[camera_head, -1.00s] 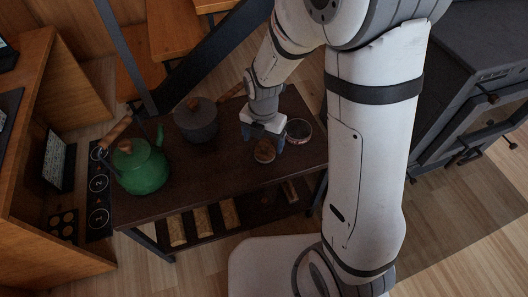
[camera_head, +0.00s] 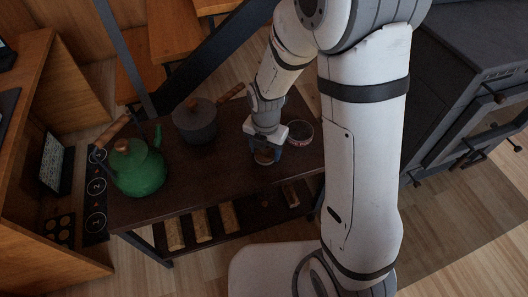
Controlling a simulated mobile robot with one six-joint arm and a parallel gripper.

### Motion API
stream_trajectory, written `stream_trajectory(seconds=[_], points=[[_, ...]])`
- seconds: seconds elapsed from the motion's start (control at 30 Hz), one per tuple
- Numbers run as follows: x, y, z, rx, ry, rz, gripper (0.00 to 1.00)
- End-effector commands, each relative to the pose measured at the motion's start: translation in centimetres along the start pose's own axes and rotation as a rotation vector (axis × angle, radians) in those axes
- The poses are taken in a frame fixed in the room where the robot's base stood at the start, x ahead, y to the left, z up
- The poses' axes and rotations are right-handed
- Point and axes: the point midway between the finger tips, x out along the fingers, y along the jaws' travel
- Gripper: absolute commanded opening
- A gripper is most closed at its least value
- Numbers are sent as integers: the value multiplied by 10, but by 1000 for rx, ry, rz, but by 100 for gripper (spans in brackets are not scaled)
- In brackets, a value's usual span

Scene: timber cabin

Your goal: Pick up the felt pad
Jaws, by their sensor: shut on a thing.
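A small round brown piece (camera_head: 264,158), which looks like the felt pad, is at the front part of the dark table, right of its middle. My gripper (camera_head: 266,154) points down over it, with bluish fingers on either side. The gripper is shut on the pad. The fingers and the gripper body hide part of the pad. I cannot tell whether it still touches the table top.
A round tin or bowl (camera_head: 300,133) stands close to the right of my gripper. A dark stove (camera_head: 455,90) is at the right.

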Motion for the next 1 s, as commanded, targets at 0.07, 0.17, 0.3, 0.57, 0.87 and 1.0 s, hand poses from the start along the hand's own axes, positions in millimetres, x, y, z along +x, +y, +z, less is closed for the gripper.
stream_trajectory(seconds=[0.07,0.17,0.3,0.57,0.87,1.0], points=[[0,0,0,0,0,0,43],[0,0,0,-1,0,0,35],[0,0,0,-1,0,0,34],[-23,1,0,-1,-3,3,34],[-82,1,0,-2,-2,3,34],[-97,1,0,-2,-1,1,34]])
